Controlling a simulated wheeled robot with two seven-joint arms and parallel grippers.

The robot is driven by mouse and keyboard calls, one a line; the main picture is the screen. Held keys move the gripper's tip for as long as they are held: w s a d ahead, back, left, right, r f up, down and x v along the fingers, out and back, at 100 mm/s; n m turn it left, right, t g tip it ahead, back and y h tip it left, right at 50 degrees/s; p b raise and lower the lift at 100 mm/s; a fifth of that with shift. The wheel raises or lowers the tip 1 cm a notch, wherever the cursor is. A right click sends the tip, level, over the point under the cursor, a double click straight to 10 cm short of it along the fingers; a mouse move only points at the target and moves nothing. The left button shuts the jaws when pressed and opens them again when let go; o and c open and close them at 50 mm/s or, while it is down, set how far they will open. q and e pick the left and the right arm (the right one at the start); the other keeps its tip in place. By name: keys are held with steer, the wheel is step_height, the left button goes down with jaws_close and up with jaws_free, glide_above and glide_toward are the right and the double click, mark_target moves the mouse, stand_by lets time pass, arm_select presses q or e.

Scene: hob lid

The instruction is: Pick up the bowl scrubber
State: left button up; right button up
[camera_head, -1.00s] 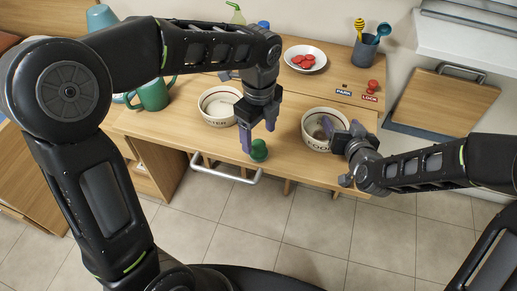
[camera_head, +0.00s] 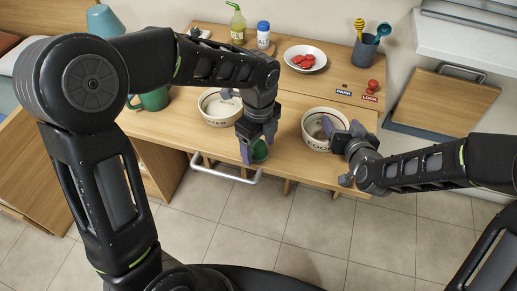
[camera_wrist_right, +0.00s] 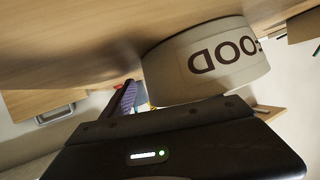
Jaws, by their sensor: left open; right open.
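The small green round thing, which I take as the bowl scrubber (camera_head: 260,151), stands at the table's front edge in the head view. My left gripper (camera_head: 258,145) is open directly over it, with one purple-padded finger at its left and the other behind or to its right. The fingers partly hide it, and I cannot tell whether they touch it. My right gripper (camera_head: 337,153) is open at the FOOD bowl (camera_head: 310,141), with one finger over the bowl's inside. The bowl also shows in the right wrist view (camera_wrist_right: 215,66).
A WATER bowl (camera_head: 215,117) stands just left of the left gripper. A plate (camera_head: 319,66) with red pieces, a bottle (camera_head: 238,28), a white jar (camera_head: 263,36) and a utensil cup (camera_head: 364,55) stand behind. A red knob (camera_head: 372,87) is at the right. A bar handle (camera_head: 222,177) juts from the front.

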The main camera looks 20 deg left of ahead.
mark_target(258, 143)
arm_select(q)
steer(key=shift+c, duration=0.4)
jaws_close()
steer(key=shift+r, duration=5)
